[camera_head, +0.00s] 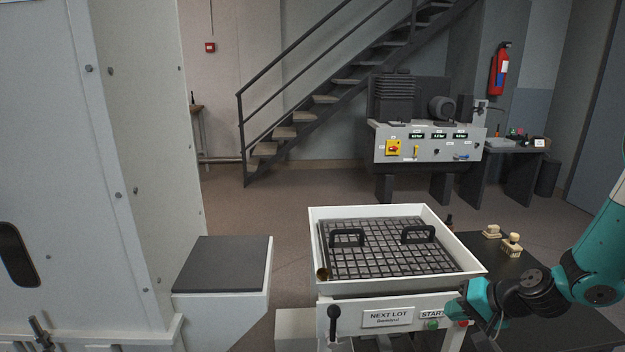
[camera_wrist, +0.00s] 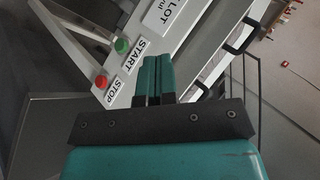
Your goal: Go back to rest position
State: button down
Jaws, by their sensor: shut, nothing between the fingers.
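My gripper (camera_head: 481,297) is at the lower right of the head view, in front of the right end of the white machine's front panel (camera_head: 352,317). In the wrist view my gripper (camera_wrist: 153,64) shows two teal fingers close together, shut and empty. Beyond the fingers are the panel's green START button (camera_wrist: 122,45) and red STOP button (camera_wrist: 101,81). I cannot tell whether the fingertips touch the panel. In the head view part of the START label is hidden behind my gripper.
A white tray (camera_head: 315,226) with a dark grid and two black handles tops the machine. A dark table (camera_head: 520,262) with small beige objects (camera_head: 512,245) stands right. A tall white cabinet (camera_head: 140,150) is left. Open floor (camera_head: 280,205) lies behind, before stairs (camera_head: 300,115) and a control bench (camera_head: 430,142).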

jog(key=s+a+r+n+g+p, duration=0.2)
jog(key=s+a+r+n, duration=0.2)
jog(key=s+a+r, duration=0.45)
jog(key=s+a+r+n+g+p, duration=0.2)
jog(key=s+a+r+n, duration=0.3)
jog(key=r, duration=0.7)
jog(key=s+a+r+n+g+h+p, duration=0.2)
jog(key=s+a+r+n, duration=0.1)
jog(key=s+r, duration=0.6)
jog(key=s, duration=0.4)
jog(key=shift+s+r+g+p, duration=0.3)
jog(key=shift+p, duration=0.1)
jog(key=shift+a, duration=0.1)
